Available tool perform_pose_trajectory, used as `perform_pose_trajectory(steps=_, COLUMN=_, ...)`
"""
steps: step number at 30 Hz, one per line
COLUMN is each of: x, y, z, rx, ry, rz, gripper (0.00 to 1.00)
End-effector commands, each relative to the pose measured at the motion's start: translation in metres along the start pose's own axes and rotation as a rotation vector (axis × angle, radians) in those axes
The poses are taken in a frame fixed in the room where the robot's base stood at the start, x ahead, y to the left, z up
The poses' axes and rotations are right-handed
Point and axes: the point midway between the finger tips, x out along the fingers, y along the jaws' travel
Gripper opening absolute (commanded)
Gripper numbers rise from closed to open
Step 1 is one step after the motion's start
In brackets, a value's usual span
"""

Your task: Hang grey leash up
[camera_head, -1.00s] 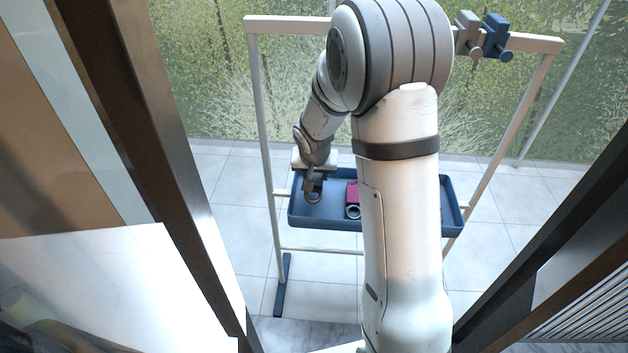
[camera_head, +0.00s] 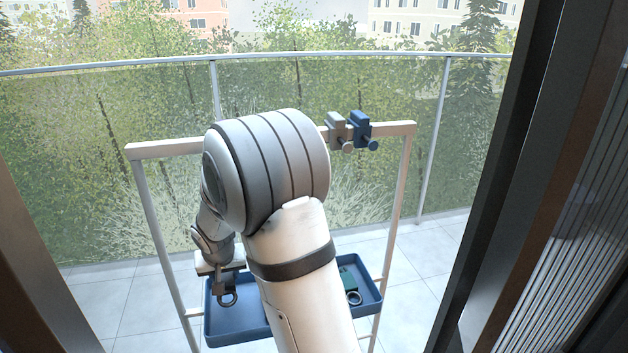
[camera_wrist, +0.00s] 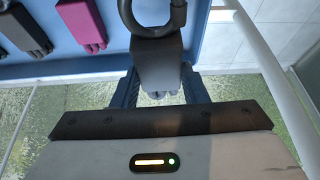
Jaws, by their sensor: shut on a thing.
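My gripper (camera_wrist: 159,92) is shut on the grey leash (camera_wrist: 158,62), which sits between its two blue fingers in the wrist view. The leash's dark ring (camera_wrist: 152,28) sticks out beyond the fingers; it also shows below my gripper (camera_head: 229,282) in the head view. The gripper is at the left part of the blue tray (camera_head: 240,336); whether the leash touches the tray is unclear. A grey hook (camera_head: 337,128) and a blue hook (camera_head: 361,127) are clamped side by side on the right of the rack's white top bar (camera_head: 170,147).
In the tray lie a magenta leash (camera_wrist: 85,22), a dark leash (camera_wrist: 25,28) and, in the head view, a green leash (camera_head: 347,280) with a ring. My arm hides the tray's middle. Dark door frames (camera_head: 530,160) stand close on the right. A glass railing is behind the rack.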

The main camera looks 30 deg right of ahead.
Motion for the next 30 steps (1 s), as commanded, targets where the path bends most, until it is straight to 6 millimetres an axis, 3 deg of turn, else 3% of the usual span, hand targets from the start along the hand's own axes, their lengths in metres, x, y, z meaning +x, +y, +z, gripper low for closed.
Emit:
perform_pose_trajectory(steps=11, x=0.001, y=0.013, z=0.037, rx=-0.212, ry=-0.002, rz=-0.091, gripper=0.14)
perform_pose_trajectory(steps=30, x=0.001, y=0.016, z=0.041, rx=-0.250, ry=0.006, rz=-0.097, gripper=0.14)
